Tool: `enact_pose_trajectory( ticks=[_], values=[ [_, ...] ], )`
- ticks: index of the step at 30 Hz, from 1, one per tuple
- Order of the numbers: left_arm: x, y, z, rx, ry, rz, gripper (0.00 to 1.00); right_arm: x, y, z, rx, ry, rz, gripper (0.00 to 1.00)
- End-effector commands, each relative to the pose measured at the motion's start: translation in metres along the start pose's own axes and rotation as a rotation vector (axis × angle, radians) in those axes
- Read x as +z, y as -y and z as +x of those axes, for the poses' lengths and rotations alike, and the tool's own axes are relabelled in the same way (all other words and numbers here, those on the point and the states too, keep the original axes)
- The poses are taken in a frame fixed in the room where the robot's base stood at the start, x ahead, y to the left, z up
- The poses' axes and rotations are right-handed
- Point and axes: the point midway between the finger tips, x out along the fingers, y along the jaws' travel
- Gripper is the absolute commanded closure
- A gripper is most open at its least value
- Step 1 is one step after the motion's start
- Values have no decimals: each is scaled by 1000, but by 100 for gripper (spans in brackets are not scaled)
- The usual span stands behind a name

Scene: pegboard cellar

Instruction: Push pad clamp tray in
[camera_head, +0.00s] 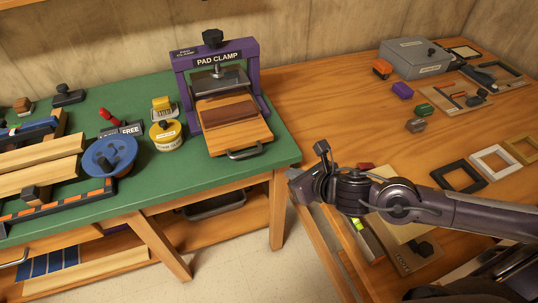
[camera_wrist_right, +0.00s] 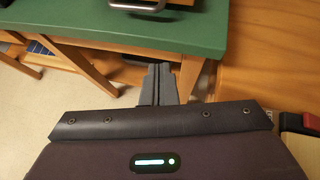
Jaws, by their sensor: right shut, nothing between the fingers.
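The pad clamp (camera_head: 216,60) is a purple frame with a black knob, standing on the green bench top. Its wooden tray (camera_head: 240,137) sticks out of the front toward the bench edge and carries a brown pad (camera_head: 229,114). A grey bar handle (camera_head: 245,153) is on the tray's front; part of it also shows at the top of the right wrist view (camera_wrist_right: 138,6). My right gripper (camera_head: 293,173) is shut and empty, off the bench's right front corner, apart from the handle. In the right wrist view its closed fingers (camera_wrist_right: 158,72) point toward the bench edge. My left gripper is not in view.
On the green bench (camera_head: 277,151), a blue round tool (camera_head: 109,157) and a yellow tin (camera_head: 166,135) stand left of the clamp. A wooden table (camera_head: 335,110) at right holds frames, small blocks and a grey box (camera_head: 414,58). Floor shows between bench and table.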

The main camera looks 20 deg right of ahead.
Motion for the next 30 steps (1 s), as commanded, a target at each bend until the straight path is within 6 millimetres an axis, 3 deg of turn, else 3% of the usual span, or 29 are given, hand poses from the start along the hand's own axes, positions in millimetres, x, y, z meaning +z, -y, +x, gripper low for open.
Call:
enact_pose_trajectory(
  ticks=[15,21,30],
  values=[
    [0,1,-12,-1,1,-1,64,6,-2,86,3,3,6,100],
    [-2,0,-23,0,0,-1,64,29,-2,100,3,1,3,100],
    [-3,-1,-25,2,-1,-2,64,33,-1,106,3,0,2,100]
  ],
)
